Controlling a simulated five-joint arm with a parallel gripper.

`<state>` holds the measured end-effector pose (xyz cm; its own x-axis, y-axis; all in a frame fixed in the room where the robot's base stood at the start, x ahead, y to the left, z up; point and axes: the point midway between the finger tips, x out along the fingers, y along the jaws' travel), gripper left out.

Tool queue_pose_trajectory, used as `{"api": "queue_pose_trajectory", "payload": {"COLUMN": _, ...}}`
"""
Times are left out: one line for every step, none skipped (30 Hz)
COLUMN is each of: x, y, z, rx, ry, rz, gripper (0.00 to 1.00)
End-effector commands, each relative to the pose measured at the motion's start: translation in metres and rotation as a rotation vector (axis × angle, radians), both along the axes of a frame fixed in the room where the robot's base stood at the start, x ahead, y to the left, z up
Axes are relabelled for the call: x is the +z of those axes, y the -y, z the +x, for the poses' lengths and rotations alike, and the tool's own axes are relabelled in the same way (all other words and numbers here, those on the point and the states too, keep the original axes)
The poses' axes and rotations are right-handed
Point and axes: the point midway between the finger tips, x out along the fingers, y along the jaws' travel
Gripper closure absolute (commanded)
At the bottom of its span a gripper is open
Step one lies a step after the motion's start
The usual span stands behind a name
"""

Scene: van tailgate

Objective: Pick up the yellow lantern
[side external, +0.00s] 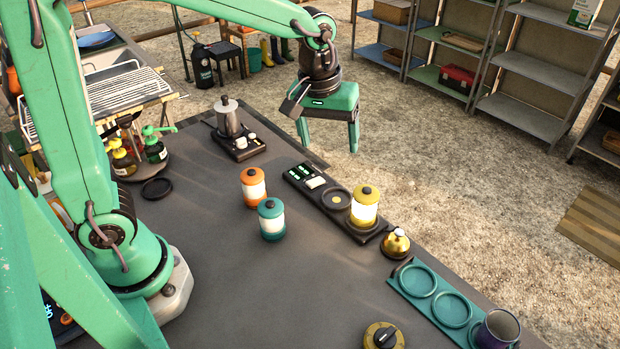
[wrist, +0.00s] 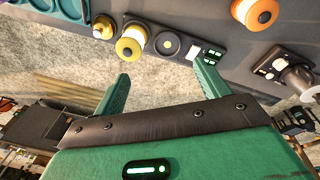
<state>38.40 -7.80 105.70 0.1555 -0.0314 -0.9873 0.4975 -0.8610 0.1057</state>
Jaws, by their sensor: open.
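The yellow lantern (side external: 364,207) stands upright on the right end of a black charging strip (side external: 310,190) at the table's far edge. From above it also shows in the wrist view (wrist: 131,42), beyond my gripper's fingers. My gripper (side external: 328,140) hangs in the air past the table's far edge, up and to the left of the lantern in the side view. In the wrist view my gripper (wrist: 162,82) has its two green fingers spread wide with nothing between them. The gripper is apart from the lantern.
An orange lantern (side external: 253,187) and a teal lantern (side external: 271,218) stand left of the strip. A small yellow-and-black pot-like item (side external: 395,243) sits close to the strip's right end. A teal ring holder (side external: 400,290) carries a mug (side external: 497,329). A moka pot (side external: 230,118) stands at back left.

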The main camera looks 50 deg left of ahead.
Motion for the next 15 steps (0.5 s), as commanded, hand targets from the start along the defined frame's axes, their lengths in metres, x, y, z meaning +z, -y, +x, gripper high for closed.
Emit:
{"api": "queue_pose_trajectory", "payload": {"x": -0.008, "y": 0.006, "z": 0.008, "rx": 0.020, "ry": -0.021, "rz": -0.001, "gripper": 0.25}}
{"api": "queue_pose_trajectory", "payload": {"x": -0.012, "y": 0.009, "z": 0.012, "rx": 0.036, "ry": -0.030, "rz": -0.002, "gripper": 0.25}}
{"api": "queue_pose_trajectory", "payload": {"x": -0.018, "y": 0.014, "z": 0.017, "rx": 0.056, "ry": -0.043, "rz": -0.002, "gripper": 0.25}}
{"api": "queue_pose_trajectory", "payload": {"x": -0.022, "y": 0.017, "z": 0.021, "rx": 0.071, "ry": -0.053, "rz": -0.002, "gripper": 0.25}}
{"api": "queue_pose_trajectory", "payload": {"x": -0.027, "y": 0.021, "z": 0.025, "rx": 0.086, "ry": -0.064, "rz": -0.002, "gripper": 0.25}}
{"api": "queue_pose_trajectory", "payload": {"x": -0.033, "y": 0.025, "z": 0.030, "rx": 0.107, "ry": -0.076, "rz": -0.001, "gripper": 0.25}}
{"api": "queue_pose_trajectory", "payload": {"x": -0.038, "y": 0.028, "z": 0.033, "rx": 0.123, "ry": -0.086, "rz": -0.001, "gripper": 0.25}}
{"api": "queue_pose_trajectory", "payload": {"x": -0.043, "y": 0.032, "z": 0.037, "rx": 0.137, "ry": -0.095, "rz": 0.000, "gripper": 0.25}}
{"api": "queue_pose_trajectory", "payload": {"x": -0.049, "y": 0.036, "z": 0.041, "rx": 0.155, "ry": -0.107, "rz": 0.001, "gripper": 0.25}}
{"api": "queue_pose_trajectory", "payload": {"x": -0.054, "y": 0.039, "z": 0.044, "rx": 0.170, "ry": -0.115, "rz": 0.002, "gripper": 0.25}}
{"api": "queue_pose_trajectory", "payload": {"x": -0.058, "y": 0.042, "z": 0.046, "rx": 0.182, "ry": -0.122, "rz": 0.003, "gripper": 0.25}}
{"api": "queue_pose_trajectory", "payload": {"x": -0.063, "y": 0.045, "z": 0.049, "rx": 0.197, "ry": -0.131, "rz": 0.005, "gripper": 0.25}}
{"api": "queue_pose_trajectory", "payload": {"x": -0.067, "y": 0.047, "z": 0.051, "rx": 0.208, "ry": -0.137, "rz": 0.006, "gripper": 0.25}}
{"api": "queue_pose_trajectory", "payload": {"x": -0.070, "y": 0.049, "z": 0.053, "rx": 0.217, "ry": -0.142, "rz": 0.007, "gripper": 0.25}}
{"api": "queue_pose_trajectory", "payload": {"x": -0.074, "y": 0.052, "z": 0.055, "rx": 0.229, "ry": -0.147, "rz": 0.009, "gripper": 0.25}}
